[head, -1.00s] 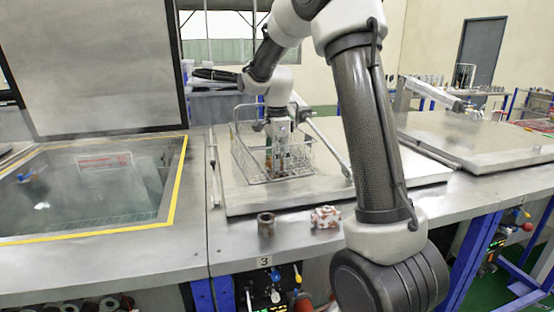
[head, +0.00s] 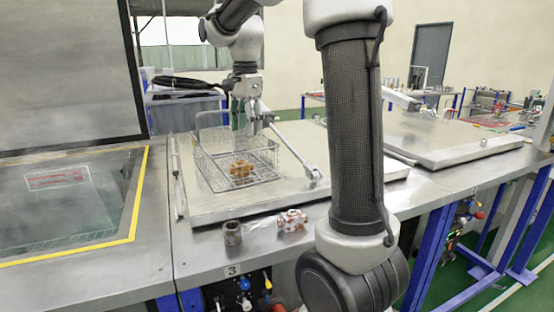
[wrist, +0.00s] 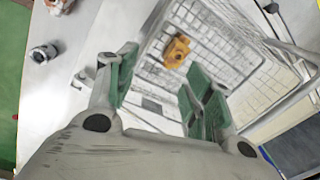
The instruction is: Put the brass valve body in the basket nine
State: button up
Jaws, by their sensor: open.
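The brass valve body (head: 241,170) lies inside a wire basket (head: 207,172), on its floor. The basket stands on a closed metal lid (head: 198,208); no number shows on it. In the wrist view the valve body (wrist: 176,50) lies beyond my fingertips, with the basket's mesh (wrist: 255,90) around it. My gripper (head: 247,118) is above the basket, apart from the valve body. In the wrist view its green-padded fingers (wrist: 160,85) are open with nothing between them.
A dark metal cylinder (head: 232,234) and a red-and-white fitting (head: 292,220) stand on the bench in front of the lid. A plate marked 3 (head: 232,270) is below. An open tank (head: 75,205) is at left; another closed lid (head: 450,135) is at right.

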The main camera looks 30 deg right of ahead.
jog(key=s+f+n+t, duration=0.2)
jog(key=s+n, duration=0.6)
jog(key=s, duration=0.4)
jog(key=s+f+n+t, duration=0.1)
jog(key=s+f+n, duration=0.2)
jog(key=s+n, duration=0.5)
jog(key=s, duration=0.5)
jog(key=shift+s+a+f+t, duration=0.15)
jog(key=shift+s+a+t, duration=0.1)
jog(key=shift+t, duration=0.15)
